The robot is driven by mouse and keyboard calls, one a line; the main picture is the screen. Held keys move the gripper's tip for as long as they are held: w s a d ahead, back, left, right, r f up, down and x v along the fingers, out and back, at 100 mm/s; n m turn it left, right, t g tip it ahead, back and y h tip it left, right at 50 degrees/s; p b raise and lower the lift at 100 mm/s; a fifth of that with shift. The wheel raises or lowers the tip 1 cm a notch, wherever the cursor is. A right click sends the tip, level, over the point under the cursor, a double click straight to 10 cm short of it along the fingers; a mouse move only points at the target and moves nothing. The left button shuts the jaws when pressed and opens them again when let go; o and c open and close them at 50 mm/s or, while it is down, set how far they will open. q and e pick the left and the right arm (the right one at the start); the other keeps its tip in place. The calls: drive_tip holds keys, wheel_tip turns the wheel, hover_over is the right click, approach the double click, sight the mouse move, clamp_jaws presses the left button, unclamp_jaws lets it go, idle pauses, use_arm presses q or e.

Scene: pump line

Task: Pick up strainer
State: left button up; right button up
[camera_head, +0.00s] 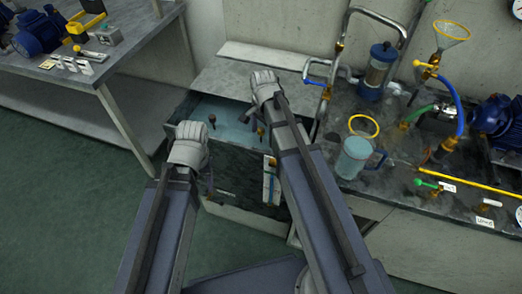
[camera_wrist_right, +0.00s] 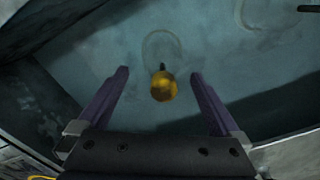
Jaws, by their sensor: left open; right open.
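A round brass-yellow piece with a short dark stem (camera_wrist_right: 163,86), which looks like the strainer, lies in the blue-green water of an open tank (camera_head: 198,98). In the right wrist view it shows between the fingers of my right gripper (camera_wrist_right: 159,90), beyond their tips and not gripped. A faint ring shows behind it. My right gripper also shows in the head view (camera_head: 264,98), over the tank, open and empty. My left gripper (camera_head: 190,150) is open at the tank's left front; its fingers are mostly hidden. I cannot surely pick out the strainer in the head view.
The right bench holds a clear jug (camera_head: 353,158), a yellow-rimmed funnel (camera_head: 452,33), a blue-capped filter (camera_head: 377,72), a blue motor (camera_head: 497,118) and pipework. A left table holds another motor (camera_head: 37,34) and small parts. Tank walls surround the water.

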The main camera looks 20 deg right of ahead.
sight(261, 144)
drive_tip(key=f+b, duration=0.4)
drive_tip(key=f, duration=0.1)
drive_tip(key=shift+a, duration=0.3)
drive_tip(key=shift+r, duration=0.15)
drive_tip(key=c, duration=1.5)
